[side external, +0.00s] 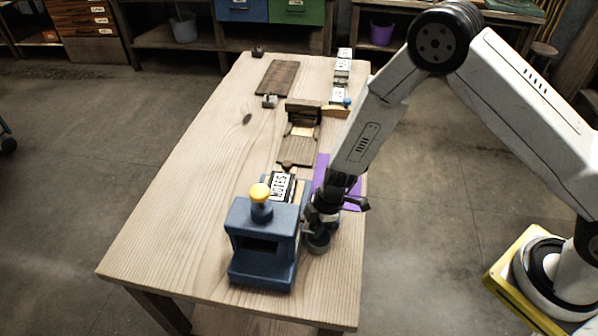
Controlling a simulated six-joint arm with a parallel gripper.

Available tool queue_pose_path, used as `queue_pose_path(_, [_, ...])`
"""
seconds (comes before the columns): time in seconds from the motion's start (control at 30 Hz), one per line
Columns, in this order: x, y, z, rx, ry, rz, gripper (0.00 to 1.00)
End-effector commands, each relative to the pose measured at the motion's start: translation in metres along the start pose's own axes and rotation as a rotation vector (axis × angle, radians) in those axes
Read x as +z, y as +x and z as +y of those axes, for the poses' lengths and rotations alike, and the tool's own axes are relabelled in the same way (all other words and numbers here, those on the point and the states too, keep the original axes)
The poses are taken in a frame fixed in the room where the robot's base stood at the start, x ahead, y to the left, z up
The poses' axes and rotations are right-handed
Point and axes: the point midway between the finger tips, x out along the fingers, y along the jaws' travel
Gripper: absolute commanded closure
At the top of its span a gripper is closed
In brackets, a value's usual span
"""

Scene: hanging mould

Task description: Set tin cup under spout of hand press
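The blue hand press (262,265) stands at the near end of the wooden table, with a yellow knob on top and a dark opening in its front. I cannot make out a separate spout. A small dark grey round thing, likely the tin cup (318,245), is at the right side of the press, near the table's right edge. My gripper (322,222) points down right above it, close to the press. The fingers are dark and small here, so I cannot tell whether they are closed on the cup.
A block marked NOTES (283,186) sits behind the press. A purple mat (321,172) lies partly behind my arm. A wooden stand (299,150), a dark board (277,78) and white labelled blocks (342,70) are farther back. The table's left side (185,200) is clear.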

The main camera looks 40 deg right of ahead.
Motion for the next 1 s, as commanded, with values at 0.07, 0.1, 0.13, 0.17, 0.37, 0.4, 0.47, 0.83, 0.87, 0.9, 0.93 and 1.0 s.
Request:
queue_pose_path(0.07, [-0.001,-0.003,0.000,0.001,0.001,0.001,0.79])
queue_pose_path(0.1, [-0.001,-0.005,0.001,0.001,0.001,0.001,0.79])
queue_pose_path(0.13, [-0.001,-0.007,0.001,0.001,0.001,0.001,0.79])
queue_pose_path(0.17, [-0.001,-0.009,0.001,0.001,0.000,0.001,0.79])
queue_pose_path(0.37, [-0.001,-0.028,0.001,0.002,0.001,0.002,0.79])
queue_pose_path(0.4, [0.000,-0.032,0.000,0.001,0.000,0.002,0.79])
queue_pose_path(0.47, [-0.001,-0.040,0.001,0.002,0.000,0.003,0.79])
queue_pose_path(0.83, [-0.001,-0.085,0.001,0.002,0.001,0.003,0.79])
queue_pose_path(0.87, [0.000,-0.088,0.001,0.002,0.001,0.003,0.79])
queue_pose_path(0.9, [0.000,-0.093,0.000,0.002,0.000,0.002,0.79])
queue_pose_path(0.93, [-0.001,-0.096,0.001,0.002,0.001,0.003,0.79])
queue_pose_path(1.0, [-0.001,-0.103,0.001,0.003,-0.001,0.004,0.79])
